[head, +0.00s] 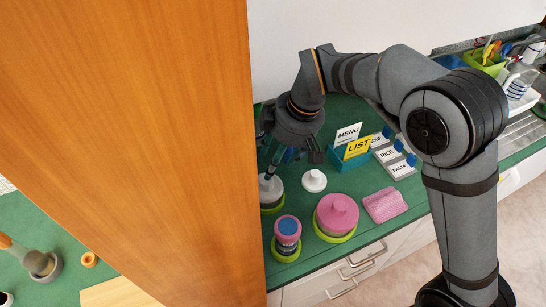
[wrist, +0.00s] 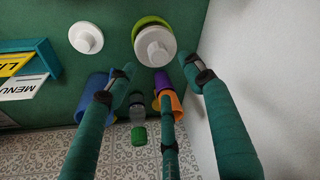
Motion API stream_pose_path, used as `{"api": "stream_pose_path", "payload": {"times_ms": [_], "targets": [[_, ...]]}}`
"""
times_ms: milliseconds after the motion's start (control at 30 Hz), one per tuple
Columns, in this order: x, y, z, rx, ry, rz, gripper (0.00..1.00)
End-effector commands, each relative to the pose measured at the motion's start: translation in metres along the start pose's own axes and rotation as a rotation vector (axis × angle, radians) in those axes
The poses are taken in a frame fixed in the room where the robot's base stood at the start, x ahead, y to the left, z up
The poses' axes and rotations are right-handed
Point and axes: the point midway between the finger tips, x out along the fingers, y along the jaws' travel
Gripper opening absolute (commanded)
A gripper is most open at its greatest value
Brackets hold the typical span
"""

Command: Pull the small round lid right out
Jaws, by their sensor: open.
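A small white round lid with a knob (head: 314,181) lies on the green counter; it also shows in the wrist view (wrist: 86,38), at upper left. A white knobbed lid or top (wrist: 156,46) sits over a lime-green ring (wrist: 149,21); in the head view this piece (head: 269,188) looks grey-white and is partly cut off by the wooden panel. My gripper (head: 288,155) is open and empty, above and behind this ringed piece. In the wrist view its spread fingers (wrist: 160,76) reach toward the ringed piece, apparently without touching it.
A large wooden panel (head: 170,120) blocks the left. A blue card holder (head: 346,160) is to the right. A wall (wrist: 245,60) is close beside my fingers.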

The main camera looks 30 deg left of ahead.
Motion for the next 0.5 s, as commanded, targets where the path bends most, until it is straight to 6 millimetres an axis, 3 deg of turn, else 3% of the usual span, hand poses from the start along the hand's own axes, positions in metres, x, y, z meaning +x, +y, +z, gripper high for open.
{"api": "stream_pose_path", "payload": {"times_ms": [500], "targets": [[0.082,0.001,0.001,-0.001,-0.001,0.001,0.52]]}}
